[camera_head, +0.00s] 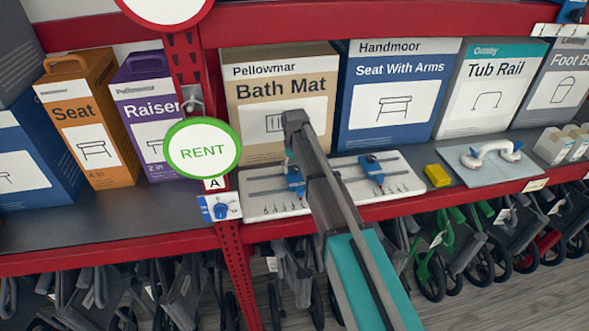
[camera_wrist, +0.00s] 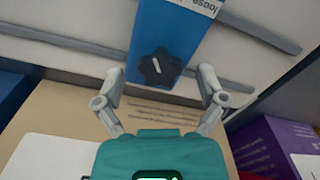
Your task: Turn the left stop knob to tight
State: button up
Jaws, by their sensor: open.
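A white board (camera_head: 336,188) with rails lies on the shelf, bearing two blue stops. The left stop (camera_head: 295,180) is partly hidden behind my arm; the right stop (camera_head: 372,168) stands clear of it. In the wrist view, a blue stop (camera_wrist: 165,30), apparently the left one, carries a dark star-shaped knob (camera_wrist: 164,68) with a short white mark, slightly tilted. A label partly reading "loose" (camera_wrist: 203,6) is at its upper edge. My gripper (camera_wrist: 163,84) is open, with one finger on each side of the knob and gaps between. I cannot tell their distance in depth.
The Bath Mat box (camera_head: 280,90) and the Seat With Arms box (camera_head: 395,95) stand behind the board. A green-rimmed RENT sign (camera_head: 203,148) hangs on the red post at left. A yellow block (camera_head: 437,175) lies right of the board.

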aim_at(294, 168)
jog(key=c, duration=1.1)
jog(key=shift+c, duration=0.2)
jog(key=shift+m, duration=0.4)
jog(key=o, duration=1.1)
jog(key=shift+o, duration=0.2)
notch_tip(294, 168, up, 14)
jog(key=p, duration=1.3)
jog(key=shift+n+p, duration=0.4)
jog(key=shift+f, duration=0.1)
